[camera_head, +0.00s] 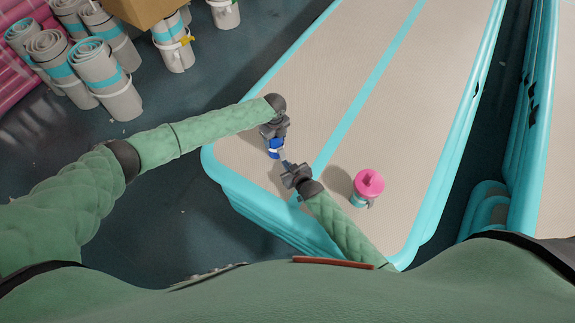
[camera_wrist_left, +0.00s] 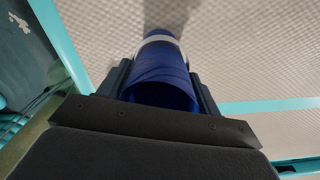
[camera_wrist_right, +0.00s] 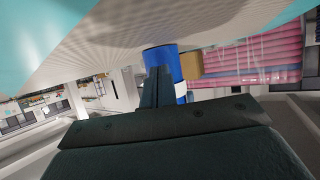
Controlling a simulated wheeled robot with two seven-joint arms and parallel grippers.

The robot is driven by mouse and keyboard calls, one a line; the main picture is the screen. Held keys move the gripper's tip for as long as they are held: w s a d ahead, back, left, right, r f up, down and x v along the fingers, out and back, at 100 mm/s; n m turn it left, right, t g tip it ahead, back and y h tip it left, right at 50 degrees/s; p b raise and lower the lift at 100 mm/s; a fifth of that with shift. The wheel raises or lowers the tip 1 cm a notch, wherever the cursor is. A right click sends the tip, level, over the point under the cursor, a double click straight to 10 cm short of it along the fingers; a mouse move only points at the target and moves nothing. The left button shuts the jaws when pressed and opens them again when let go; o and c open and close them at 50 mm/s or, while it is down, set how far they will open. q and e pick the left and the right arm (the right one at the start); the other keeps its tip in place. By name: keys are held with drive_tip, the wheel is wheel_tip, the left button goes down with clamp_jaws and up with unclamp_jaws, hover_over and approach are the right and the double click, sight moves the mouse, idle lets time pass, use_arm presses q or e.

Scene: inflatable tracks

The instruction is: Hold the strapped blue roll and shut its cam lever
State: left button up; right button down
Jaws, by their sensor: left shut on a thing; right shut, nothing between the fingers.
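The blue roll (camera_head: 275,148) with its white strap is small in the head view, just above the end of the beige and turquoise track. In the left wrist view the roll (camera_wrist_left: 162,80) sits between the fingers, its white strap crossing near the far end. My left gripper (camera_head: 274,140) is shut on it. My right gripper (camera_head: 286,166) is shut and empty, close to the roll at its lower right. In the right wrist view the closed fingers (camera_wrist_right: 158,84) overlap the blue roll (camera_wrist_right: 161,56); contact cannot be told. The cam lever cannot be made out.
A pink-lidded container (camera_head: 368,184) stands on the inflatable track (camera_head: 400,120), right of my right gripper. Several grey rolls with turquoise bands (camera_head: 97,68) stand on the dark floor at upper left, near a cardboard box (camera_head: 140,10). A second track (camera_head: 535,110) lies at right.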

drive_tip(key=shift+r, duration=0.1)
idle(0.4)
drive_tip(key=shift+w+r, duration=0.15)
drive_tip(key=shift+r, duration=0.6)
drive_tip(key=shift+a+r, duration=0.1)
drive_tip(key=shift+r, duration=0.15)
drive_tip(key=shift+f, duration=0.1)
drive_tip(key=shift+s, duration=0.3)
drive_tip(key=v, duration=0.4)
drive_tip(key=shift+w+r, duration=0.15)
drive_tip(key=shift+r, duration=0.15)
drive_tip(key=s+d+f, duration=0.1)
drive_tip(key=s, duration=0.1)
drive_tip(key=s+d+f, duration=0.1)
drive_tip(key=s, duration=0.2)
drive_tip(key=s+d+f, duration=0.1)
drive_tip(key=s+d, duration=0.1)
drive_tip(key=s, duration=0.1)
drive_tip(key=shift+f, duration=0.3)
